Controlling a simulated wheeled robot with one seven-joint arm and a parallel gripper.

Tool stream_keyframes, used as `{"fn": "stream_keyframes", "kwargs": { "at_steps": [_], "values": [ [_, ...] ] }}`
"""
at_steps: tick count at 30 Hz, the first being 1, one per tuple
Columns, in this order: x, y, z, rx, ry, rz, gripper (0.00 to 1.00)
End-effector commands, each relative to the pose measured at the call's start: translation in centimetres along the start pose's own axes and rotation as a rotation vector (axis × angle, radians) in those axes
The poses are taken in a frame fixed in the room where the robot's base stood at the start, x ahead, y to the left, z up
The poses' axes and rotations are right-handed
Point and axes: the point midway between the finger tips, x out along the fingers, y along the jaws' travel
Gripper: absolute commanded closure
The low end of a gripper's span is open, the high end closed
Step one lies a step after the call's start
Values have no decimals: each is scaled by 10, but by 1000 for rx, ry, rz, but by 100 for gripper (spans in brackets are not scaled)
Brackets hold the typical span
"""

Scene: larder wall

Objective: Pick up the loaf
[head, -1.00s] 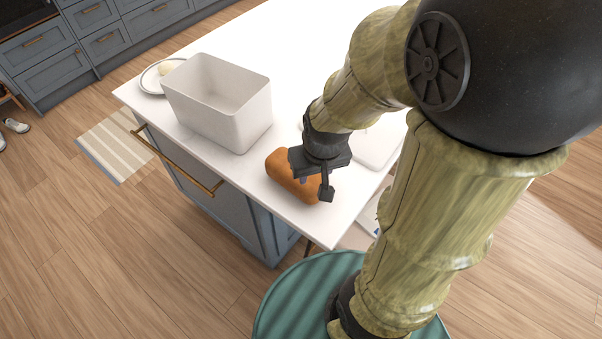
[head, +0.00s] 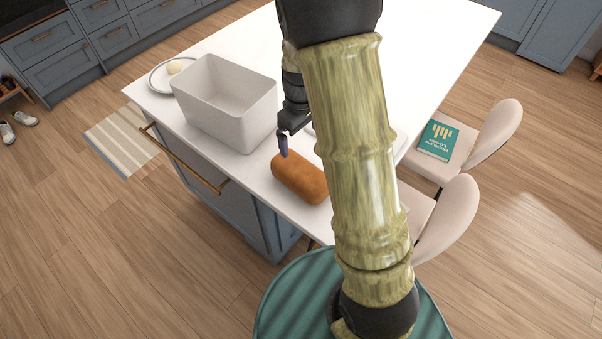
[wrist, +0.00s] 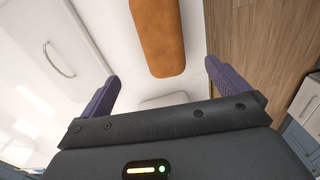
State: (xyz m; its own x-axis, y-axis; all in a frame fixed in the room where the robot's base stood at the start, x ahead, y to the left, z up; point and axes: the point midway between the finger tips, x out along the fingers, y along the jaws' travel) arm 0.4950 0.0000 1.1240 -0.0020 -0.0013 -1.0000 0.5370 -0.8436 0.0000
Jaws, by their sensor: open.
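The loaf (head: 300,178) is an orange-brown rounded bar lying on the white counter near its front edge, right of the white bin. It also shows in the wrist view (wrist: 158,35), ahead of the jaws and roughly midway between their lines. My gripper (head: 284,145) is above the counter at the loaf's far left end, near it. In the wrist view my gripper (wrist: 158,75) has its two purple fingers wide apart with nothing between them. The head view shows only part of the gripper; my arm hides the rest.
A deep white bin (head: 245,118) stands left of the loaf, with a plate (head: 158,80) holding a pale round thing behind it. A flat white item (wrist: 55,40) with a handle lies beside the loaf. Chairs stand at right, one bearing a teal book (head: 437,140).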

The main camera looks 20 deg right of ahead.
Motion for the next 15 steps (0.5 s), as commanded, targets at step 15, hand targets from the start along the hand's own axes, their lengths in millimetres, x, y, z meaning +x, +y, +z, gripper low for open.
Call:
{"fn": "stream_keyframes", "kwargs": {
  "at_steps": [15],
  "values": [
    [25, -1, 2, 3, -4, -3, 0]
  ]
}}
